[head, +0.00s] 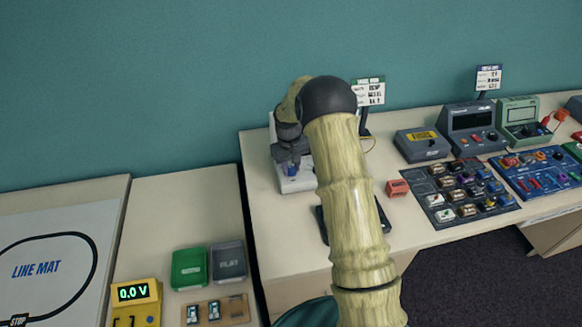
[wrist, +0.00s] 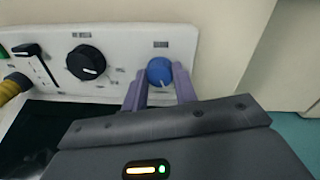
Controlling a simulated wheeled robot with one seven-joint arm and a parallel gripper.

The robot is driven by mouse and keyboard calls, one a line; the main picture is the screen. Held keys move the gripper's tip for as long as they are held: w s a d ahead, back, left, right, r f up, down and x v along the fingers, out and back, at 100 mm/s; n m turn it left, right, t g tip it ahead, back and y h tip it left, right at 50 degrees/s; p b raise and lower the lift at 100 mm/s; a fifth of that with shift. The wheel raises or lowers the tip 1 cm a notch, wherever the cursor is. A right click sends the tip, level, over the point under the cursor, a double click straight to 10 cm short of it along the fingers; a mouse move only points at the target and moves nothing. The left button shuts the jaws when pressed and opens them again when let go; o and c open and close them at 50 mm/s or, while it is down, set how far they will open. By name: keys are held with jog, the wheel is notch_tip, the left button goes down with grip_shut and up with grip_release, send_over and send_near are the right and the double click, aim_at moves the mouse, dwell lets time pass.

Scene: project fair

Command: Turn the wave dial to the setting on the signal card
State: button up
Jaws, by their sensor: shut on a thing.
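A white panel (wrist: 125,40) fills the upper part of the wrist view. On it a blue knob (wrist: 159,71) sits between the purple fingers of my gripper (wrist: 160,86), which is shut on it. A larger black knob (wrist: 86,62) is to its left, its white mark pointing to the lower right. The labels are too small to read, so I cannot tell which knob is the wave dial. In the head view my gripper (head: 290,160) is over the white device (head: 296,184), partly hidden by my arm. A white card (head: 369,93) stands behind my arm, its text unreadable.
A slider (wrist: 42,70) and a yellow plug (wrist: 14,85) are left on the panel. To the right on the table (head: 275,232) are a small red block (head: 397,188), a component tray (head: 470,212) and grey meters (head: 421,145). A second card (head: 488,77) stands farther right.

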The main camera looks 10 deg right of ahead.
aim_at(289, 168)
jog(key=m, duration=0.6)
jog(key=shift+w+r, duration=0.1)
jog(key=shift+w, duration=0.05)
jog(key=m, duration=0.7)
dwell(0.4)
jog(key=o, duration=1)
jog(key=shift+g, duration=0.3)
jog(key=r, duration=0.5)
jog(key=r+b, duration=0.1)
jog(key=r, duration=0.5)
jog(key=r+b, duration=0.1)
jog(key=r, duration=0.5)
jog(key=shift+w+a+r, duration=0.15)
jog(key=shift+w+a, duration=0.1)
jog(key=shift+w, duration=0.05)
